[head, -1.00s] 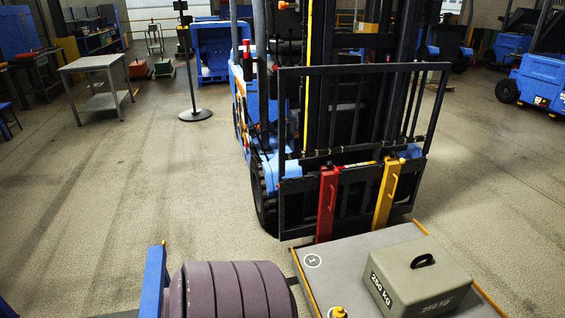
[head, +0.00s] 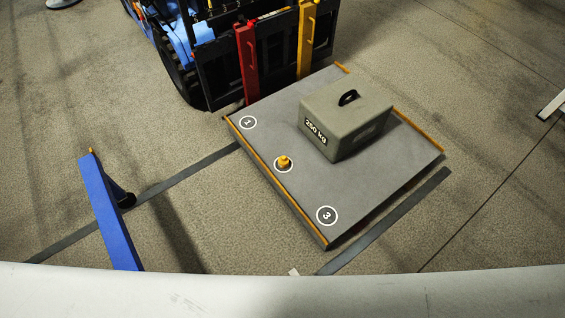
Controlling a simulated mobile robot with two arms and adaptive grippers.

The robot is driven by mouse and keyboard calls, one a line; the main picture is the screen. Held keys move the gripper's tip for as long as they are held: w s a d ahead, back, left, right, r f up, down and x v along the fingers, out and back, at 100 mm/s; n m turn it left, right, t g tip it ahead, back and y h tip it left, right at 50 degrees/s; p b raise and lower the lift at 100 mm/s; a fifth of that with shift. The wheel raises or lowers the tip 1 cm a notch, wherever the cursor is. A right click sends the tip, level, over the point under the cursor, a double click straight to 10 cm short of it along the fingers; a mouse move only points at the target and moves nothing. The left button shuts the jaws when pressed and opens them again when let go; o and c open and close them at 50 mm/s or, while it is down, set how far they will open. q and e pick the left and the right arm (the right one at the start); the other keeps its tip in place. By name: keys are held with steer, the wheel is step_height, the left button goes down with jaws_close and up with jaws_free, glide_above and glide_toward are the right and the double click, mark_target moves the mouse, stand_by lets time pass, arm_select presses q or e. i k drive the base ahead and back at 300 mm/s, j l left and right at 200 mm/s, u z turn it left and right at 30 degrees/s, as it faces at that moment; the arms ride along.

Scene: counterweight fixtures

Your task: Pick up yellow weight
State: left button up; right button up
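The small yellow weight (head: 284,162) stands on the grey platform (head: 380,178), on a white circle between the circles marked 1 and 3. A large grey-green block (head: 345,117) marked 250 kg, with a black handle on top, sits behind it to the right on the same platform. Neither of my grippers shows in the head view, so I cannot see whether they are open or shut.
A forklift (head: 200,50) with a red upright (head: 247,62) and a yellow upright (head: 306,40) stands behind the platform. A blue post (head: 110,215) is at left. A pale curved surface (head: 280,295) fills the bottom edge. Open floor lies left and right.

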mark_target(284, 161)
steer(key=i+j+z, duration=0.1)
steer(key=i, duration=0.35)
steer(key=i+j+z, duration=0.1)
steer(key=i+j, duration=0.2)
steer(key=i, duration=0.15)
steer(key=i+j+z, duration=0.1)
steer(key=i, duration=0.3)
steer(key=j, duration=0.1)
